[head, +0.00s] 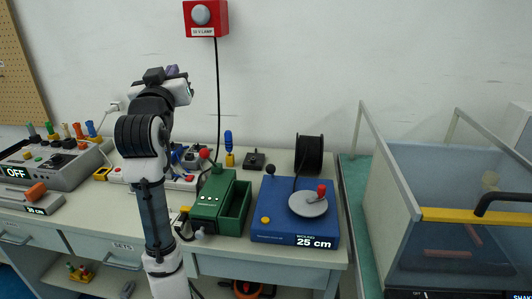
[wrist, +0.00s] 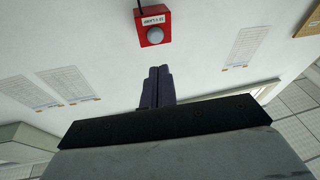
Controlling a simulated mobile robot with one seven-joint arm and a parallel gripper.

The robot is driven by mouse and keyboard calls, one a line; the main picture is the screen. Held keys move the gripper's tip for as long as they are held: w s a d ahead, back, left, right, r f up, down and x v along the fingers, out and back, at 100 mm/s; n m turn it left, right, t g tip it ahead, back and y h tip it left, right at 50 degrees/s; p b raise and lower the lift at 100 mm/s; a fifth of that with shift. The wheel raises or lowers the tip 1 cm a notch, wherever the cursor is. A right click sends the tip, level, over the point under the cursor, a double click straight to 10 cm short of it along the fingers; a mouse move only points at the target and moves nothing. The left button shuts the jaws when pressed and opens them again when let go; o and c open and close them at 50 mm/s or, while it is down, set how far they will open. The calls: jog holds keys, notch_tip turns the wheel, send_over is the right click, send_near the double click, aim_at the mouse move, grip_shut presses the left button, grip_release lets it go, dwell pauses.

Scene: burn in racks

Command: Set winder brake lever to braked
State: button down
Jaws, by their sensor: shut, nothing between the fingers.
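The winder is a blue box (head: 285,232) on the bench, right of centre in the head view. Its display reads "WOUND 25 cm". A grey disc (head: 308,206) with a red knob (head: 321,190) sits on top. A small lever with a black knob (head: 270,169) stands at its back left corner, and a yellow knob (head: 265,220) is at the front left. No brake marking is legible, so I cannot tell the lever's setting. My gripper (head: 173,70) is raised well above the bench, left of the winder. In the wrist view its dark fingers (wrist: 157,72) are together and empty.
A green box (head: 212,203) stands close left of the winder, a black spool (head: 309,155) behind it. A clear-walled case (head: 440,180) is to the right. A red lamp box (head: 205,16) hangs on the wall, its cord running down. The air above the winder is clear.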

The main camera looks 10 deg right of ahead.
jog(key=w+d+f+m+g+h, duration=0.1)
jog(key=w+d+f+m+g, duration=0.15)
jog(key=d, duration=0.35)
jog(key=w+d+f+m+g+h, duration=0.1)
jog(key=w+d+f+g+h, duration=0.15)
jog(key=d, duration=0.25)
jog(key=m+g+y+p, duration=0.3)
jog(key=g, duration=0.7)
send_over(272, 173)
jog(key=w, duration=0.2)
notch_tip(272, 173, down, 10)
jog(key=shift+s+d+n, duration=0.2)
jog(key=shift+d+n, duration=0.05)
jog(key=shift+w+d+f+p, duration=0.15)
jog(key=shift+f+p, duration=0.25)
jog(key=shift+f, duration=1.15)
jog(key=shift+w+a+f+p, duration=0.1)
jog(key=shift+w+f+p, duration=0.25)
jog(key=shift+f, duration=1.25)
jog(key=shift+w+d+f+p, duration=0.1)
jog(key=shift+f+p, duration=0.35)
jog(key=shift+f, duration=1.1)
